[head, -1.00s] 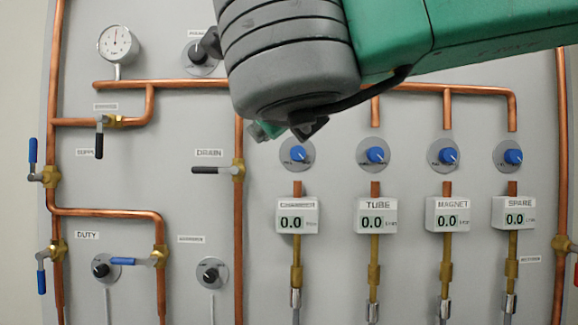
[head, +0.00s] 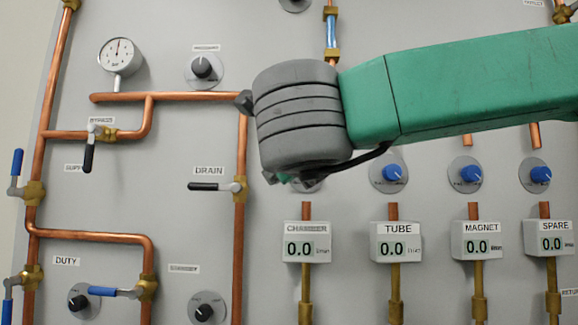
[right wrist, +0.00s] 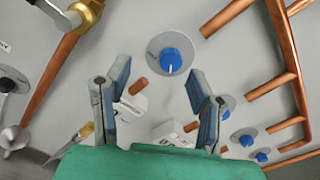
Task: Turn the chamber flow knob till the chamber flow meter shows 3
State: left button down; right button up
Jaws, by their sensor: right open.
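The chamber flow meter (head: 307,243) is a white box labelled CHAMBER and reads 0.0 in the head view. The chamber flow knob above it is almost wholly hidden behind my right wrist in that view. In the right wrist view, the chamber flow knob (right wrist: 173,60) is a blue knob on a grey disc, with a white pointer line. My right gripper (right wrist: 159,74) is open, with blue-grey fingers spread to either side below the knob in the picture. No contact with the knob shows. My left gripper is not in view.
To the right are the tube (head: 396,243), magnet (head: 476,241) and spare (head: 551,239) meters, all at 0.0, with blue knobs above them. The drain valve handle (head: 208,187) and copper pipes stand out at the left. A pressure gauge (head: 121,56) is at upper left.

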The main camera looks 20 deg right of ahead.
jog(key=w+d, duration=0.3)
jog(key=w+d+p, duration=0.1)
jog(key=w+d, duration=0.1)
jog(key=d, duration=0.1)
jog(key=shift+w+d+f, duration=0.15)
jog(key=shift+w+d, duration=0.05)
jog(key=shift+w, duration=0.2)
jog(key=a, duration=0.3)
jog(key=shift+w, duration=0.35)
jog(key=shift+a, duration=0.3)
jog(key=shift+s, duration=0.1)
jog(key=c, duration=0.6)
jog(key=shift+d+f, duration=0.1)
jog(key=shift+d, duration=0.7)
jog(key=c, duration=0.5)
jog(key=shift+d, duration=0.2)
grip_shut()
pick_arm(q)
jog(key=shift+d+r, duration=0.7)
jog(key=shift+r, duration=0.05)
pick_arm(e)
grip_release()
jog(key=shift+s+a, duration=0.1)
jog(key=shift+a, duration=0.2)
